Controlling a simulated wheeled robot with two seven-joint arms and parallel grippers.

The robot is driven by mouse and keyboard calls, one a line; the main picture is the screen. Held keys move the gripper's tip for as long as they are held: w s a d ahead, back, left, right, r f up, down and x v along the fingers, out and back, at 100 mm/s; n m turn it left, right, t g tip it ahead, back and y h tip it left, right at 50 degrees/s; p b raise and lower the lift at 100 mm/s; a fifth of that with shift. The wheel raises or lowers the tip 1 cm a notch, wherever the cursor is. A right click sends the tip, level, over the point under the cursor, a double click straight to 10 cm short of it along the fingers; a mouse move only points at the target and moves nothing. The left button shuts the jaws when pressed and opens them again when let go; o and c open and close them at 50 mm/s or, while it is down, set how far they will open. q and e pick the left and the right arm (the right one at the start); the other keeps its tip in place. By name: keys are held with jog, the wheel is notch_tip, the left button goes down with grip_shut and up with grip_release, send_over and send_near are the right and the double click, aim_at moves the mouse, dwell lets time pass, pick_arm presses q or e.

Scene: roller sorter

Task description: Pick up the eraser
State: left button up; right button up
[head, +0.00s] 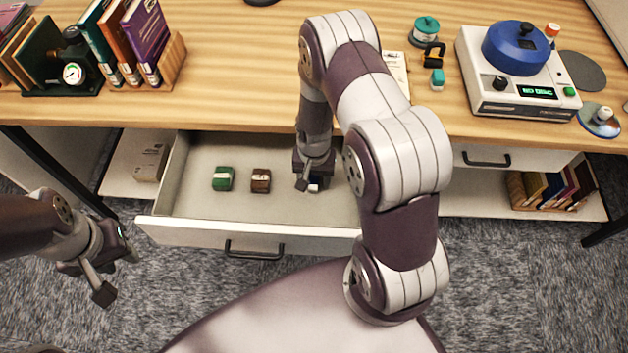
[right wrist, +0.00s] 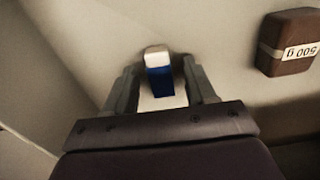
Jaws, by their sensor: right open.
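The eraser (right wrist: 159,75), white-ended with a blue sleeve, lies in the open drawer (head: 190,222). In the right wrist view it sits between the two spread fingers of my right gripper (right wrist: 158,85), with space on each side. In the head view my right gripper (head: 314,180) reaches down into the drawer and covers most of the eraser (head: 315,187). My left gripper (head: 115,275) hangs outside the drawer at the left, over the carpet; its finger spacing is unclear.
A brown block with a label (head: 260,180) and a green block (head: 223,179) lie in the drawer left of my right gripper. The brown block (right wrist: 290,45) also shows in the right wrist view. A blue-lidded device (head: 515,75) and books (head: 125,40) stand on the desk above.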

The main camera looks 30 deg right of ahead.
aim_at(314, 179)
jog(key=shift+f, duration=0.15)
grip_shut()
jog(key=shift+w+r, duration=0.1)
jog(key=shift+r, duration=0.6)
notch_tip(314, 179, up, 3)
jog(key=s+d+r, duration=0.6)
jog(key=s, duration=0.4)
jog(key=shift+s+r+p, duration=0.15)
jog(key=shift+r+p, duration=0.15)
jog(key=shift+r, duration=0.1)
